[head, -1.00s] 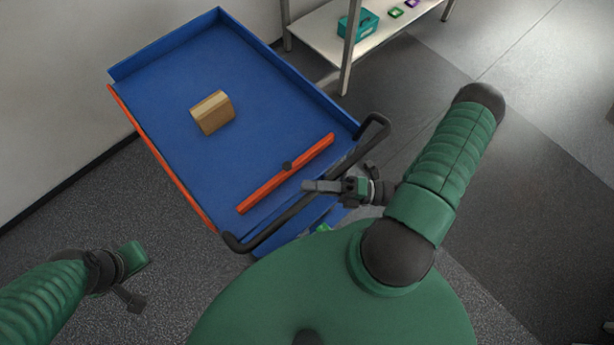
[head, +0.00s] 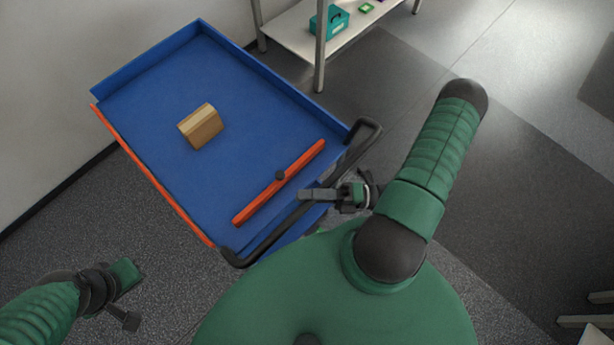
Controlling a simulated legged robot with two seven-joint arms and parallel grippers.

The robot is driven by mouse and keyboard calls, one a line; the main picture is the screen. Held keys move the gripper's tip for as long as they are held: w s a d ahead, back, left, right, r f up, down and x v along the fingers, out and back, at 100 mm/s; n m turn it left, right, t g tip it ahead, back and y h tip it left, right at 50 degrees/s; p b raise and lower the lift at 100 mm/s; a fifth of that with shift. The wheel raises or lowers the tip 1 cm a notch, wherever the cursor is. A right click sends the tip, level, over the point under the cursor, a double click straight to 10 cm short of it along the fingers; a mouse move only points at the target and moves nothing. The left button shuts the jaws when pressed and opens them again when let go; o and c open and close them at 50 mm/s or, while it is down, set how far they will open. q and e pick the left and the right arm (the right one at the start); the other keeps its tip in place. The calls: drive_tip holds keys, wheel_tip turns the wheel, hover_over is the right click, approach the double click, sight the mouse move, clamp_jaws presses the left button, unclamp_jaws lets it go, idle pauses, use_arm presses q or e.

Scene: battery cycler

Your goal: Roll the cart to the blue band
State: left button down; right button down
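The cart (head: 160,110) has a blue tray with orange trim along its left side and a black push handle (head: 275,235) at the near end. My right gripper (head: 310,195) lies across the middle of the handle and appears closed on it; its lower finger is hidden. My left gripper (head: 124,300) hangs low over the floor at the lower left, apart from the cart, and its fingers are unclear. No blue band shows on the visible floor.
A wall is at the left. A pale shelf (head: 290,35) with a teal box (head: 328,20) stands beyond the cart's right side.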

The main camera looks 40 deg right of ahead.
drive_tip(key=c, duration=1.5)
unclamp_jaws()
drive_tip(key=shift+d+r, duration=0.1)
drive_tip(key=shift+r, duration=0.05)
drive_tip(key=shift+o, duration=1.2)
use_arm(q)
drive_tip(key=shift+d, duration=0.25)
use_arm(e)
drive_tip(key=shift+d, duration=0.2)
drive_tip(key=shift+a, duration=0.15)
use_arm(q)
drive_tip(key=shift+a, duration=0.1)
drive_tip(key=b+x, duration=0.2)
drive_tip(key=s+b+x, duration=0.1)
drive_tip(key=b+x, duration=0.1)
drive_tip(key=b, duration=0.1)
drive_tip(key=shift+f, duration=0.5)
use_arm(e)
drive_tip(key=v, duration=1.7)
